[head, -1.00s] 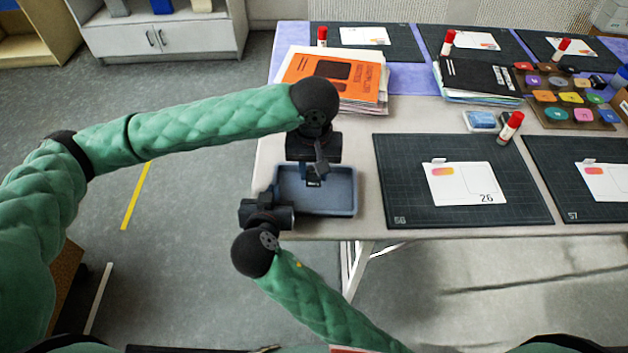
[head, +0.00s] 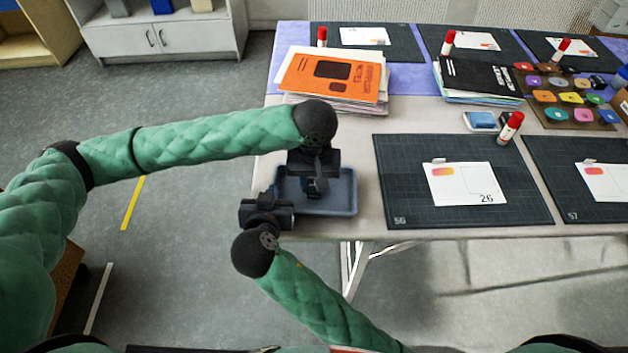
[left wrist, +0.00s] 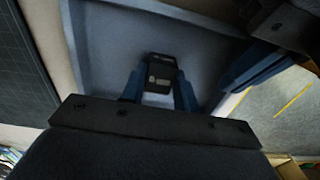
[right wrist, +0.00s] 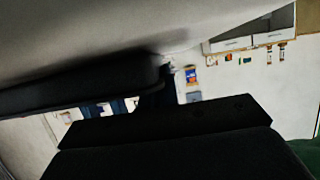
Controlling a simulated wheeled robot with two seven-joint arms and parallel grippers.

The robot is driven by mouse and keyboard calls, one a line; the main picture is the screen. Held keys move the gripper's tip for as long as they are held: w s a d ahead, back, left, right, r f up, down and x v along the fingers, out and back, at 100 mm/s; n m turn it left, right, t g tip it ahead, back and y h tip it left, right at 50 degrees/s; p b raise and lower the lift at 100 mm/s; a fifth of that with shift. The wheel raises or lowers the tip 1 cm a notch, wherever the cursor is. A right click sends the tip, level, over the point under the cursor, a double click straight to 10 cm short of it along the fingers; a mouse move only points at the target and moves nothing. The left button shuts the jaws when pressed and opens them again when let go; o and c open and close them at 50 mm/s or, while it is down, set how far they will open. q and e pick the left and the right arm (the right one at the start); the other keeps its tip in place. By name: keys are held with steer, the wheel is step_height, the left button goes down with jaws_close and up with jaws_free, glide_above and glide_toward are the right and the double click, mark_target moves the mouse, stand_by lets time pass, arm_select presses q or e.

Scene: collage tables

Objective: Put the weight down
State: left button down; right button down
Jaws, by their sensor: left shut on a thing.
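The weight (left wrist: 160,75) is a small dark block with a pale label in the left wrist view. My left gripper (head: 316,190) is shut on it, with a blue finger on each side; the gripper also shows in the left wrist view (left wrist: 159,88). It holds the weight over the inside of a blue-grey tray (head: 345,207). I cannot tell whether the weight touches the tray's floor. My right gripper (head: 277,200) is at the tray's left edge, its blue fingers at the rim. Whether they are closed on the rim is hidden.
The tray stands at the table's (head: 375,120) front left corner. A stack of orange-topped folders (head: 332,75) lies behind it. A dark cutting mat (head: 460,205) with a white card (head: 465,184) lies to the right. A red-capped glue stick (head: 510,127) stands at that mat's back edge.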

arm_select(q)
steer(key=shift+f, duration=0.1)
steer(key=c, duration=1.1)
jaws_free()
steer(key=shift+o, duration=0.2)
step_height(320, 180, up, 13)
arm_select(e)
steer(key=c, duration=1.6)
jaws_free()
